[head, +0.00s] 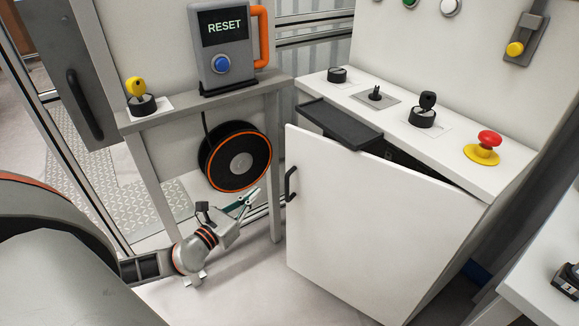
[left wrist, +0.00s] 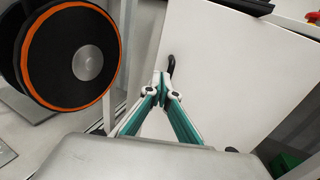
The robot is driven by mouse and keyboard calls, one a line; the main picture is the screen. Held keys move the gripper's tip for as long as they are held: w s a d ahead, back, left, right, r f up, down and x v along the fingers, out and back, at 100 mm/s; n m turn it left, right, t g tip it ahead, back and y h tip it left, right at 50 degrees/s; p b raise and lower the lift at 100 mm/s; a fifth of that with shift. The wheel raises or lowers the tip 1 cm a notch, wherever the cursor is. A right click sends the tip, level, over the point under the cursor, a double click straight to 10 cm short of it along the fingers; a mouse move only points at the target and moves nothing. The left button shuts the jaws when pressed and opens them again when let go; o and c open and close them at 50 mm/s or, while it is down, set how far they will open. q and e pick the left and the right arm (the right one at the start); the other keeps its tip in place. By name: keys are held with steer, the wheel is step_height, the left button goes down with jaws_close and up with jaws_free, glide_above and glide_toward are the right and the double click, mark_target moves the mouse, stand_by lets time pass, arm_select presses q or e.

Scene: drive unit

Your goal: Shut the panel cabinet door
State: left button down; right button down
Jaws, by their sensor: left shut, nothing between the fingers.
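The panel cabinet door (head: 375,225) is a white panel that stands ajar, its left edge swung out from the white cabinet (head: 470,166). A dark gap shows along its top. A black handle (head: 290,184) sits near its left edge. My left gripper (head: 252,194) is shut and empty, to the left of the handle and apart from it in the head view. In the left wrist view the door (left wrist: 235,75) fills the right side, and the gripper's fingertips (left wrist: 160,80) appear just below the handle (left wrist: 171,66). My right gripper is not in view.
A black tray (head: 340,124) juts out above the door's top. A cable reel (head: 235,157) hangs left of the door, under a shelf with a RESET box (head: 224,48). The cabinet top carries knobs and a red emergency button (head: 489,139). Clear floor (head: 240,275) lies left of the door.

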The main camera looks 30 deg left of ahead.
mark_target(287, 165)
arm_select(q)
steer(key=w, duration=1.4)
steer(key=shift+d, duration=0.3)
